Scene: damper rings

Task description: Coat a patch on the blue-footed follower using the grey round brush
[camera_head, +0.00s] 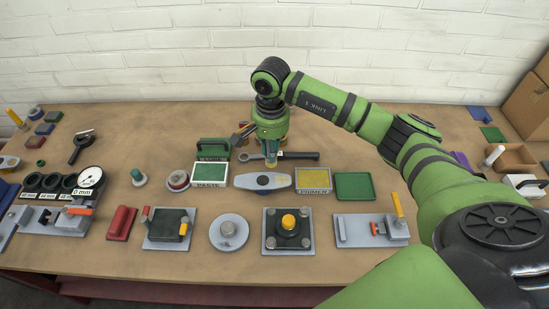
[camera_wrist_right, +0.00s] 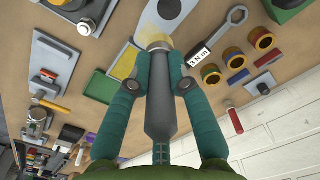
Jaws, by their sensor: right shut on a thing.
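My right gripper (camera_head: 271,150) points down over the middle of the table. The wrist view shows its two green fingers (camera_wrist_right: 158,85) shut on the grey round brush (camera_wrist_right: 158,115). The brush's pale yellowish tip (camera_wrist_right: 158,45) points away from the palm, close to a pale grey-blue lozenge-shaped plate (camera_head: 262,181). Whether the tip touches anything cannot be told. I cannot tell for sure which piece is the blue-footed follower. My left gripper is not in view.
A yellow tray marked PRIMER (camera_head: 313,180) and a green-filled tray (camera_head: 211,174) flank the plate. A torque wrench (camera_head: 290,156) lies behind it. Fixtures line the front, including one with a yellow knob (camera_head: 289,222). A gauge stand (camera_head: 90,178) is at left, cardboard boxes (camera_head: 528,105) at right.

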